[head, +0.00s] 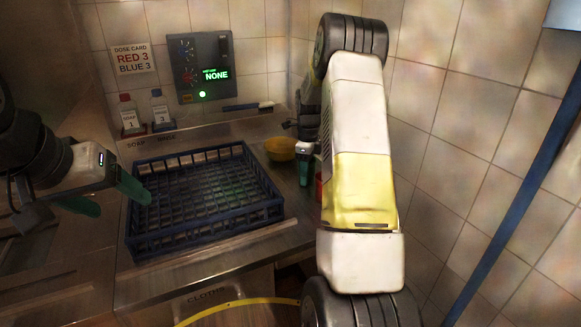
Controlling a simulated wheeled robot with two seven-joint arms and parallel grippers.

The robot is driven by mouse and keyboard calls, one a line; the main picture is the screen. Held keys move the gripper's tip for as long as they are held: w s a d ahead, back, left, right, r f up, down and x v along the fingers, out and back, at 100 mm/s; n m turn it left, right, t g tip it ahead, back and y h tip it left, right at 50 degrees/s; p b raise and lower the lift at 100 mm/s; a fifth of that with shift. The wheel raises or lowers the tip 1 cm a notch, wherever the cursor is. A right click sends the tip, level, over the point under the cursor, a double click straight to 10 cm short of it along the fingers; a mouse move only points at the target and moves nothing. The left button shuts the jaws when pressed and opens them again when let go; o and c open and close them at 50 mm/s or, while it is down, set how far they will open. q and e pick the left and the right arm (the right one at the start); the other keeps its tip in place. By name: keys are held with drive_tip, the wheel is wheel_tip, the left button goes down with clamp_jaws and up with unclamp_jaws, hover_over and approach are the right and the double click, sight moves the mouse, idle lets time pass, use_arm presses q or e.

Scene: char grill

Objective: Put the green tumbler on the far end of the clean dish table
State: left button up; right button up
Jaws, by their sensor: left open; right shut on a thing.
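I cannot make out the green tumbler in the head view. My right gripper (304,168) is low over the counter beyond the rack's right side. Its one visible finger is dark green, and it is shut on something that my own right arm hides. A sliver of a red thing (318,186) shows beside that finger, and I cannot tell whether it is held. My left gripper (106,196) is open and empty, with its dark green fingers apart at the left side of the rack. The steel dish table (220,140) runs along the tiled wall.
A blue dish rack (205,235) stands empty on the table. A yellow, rounded thing (281,149) lies right of it. A yellow hoop (235,302) shows below the front edge.

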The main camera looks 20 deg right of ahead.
drive_tip(key=shift+f, duration=0.15)
drive_tip(key=o, duration=1.4)
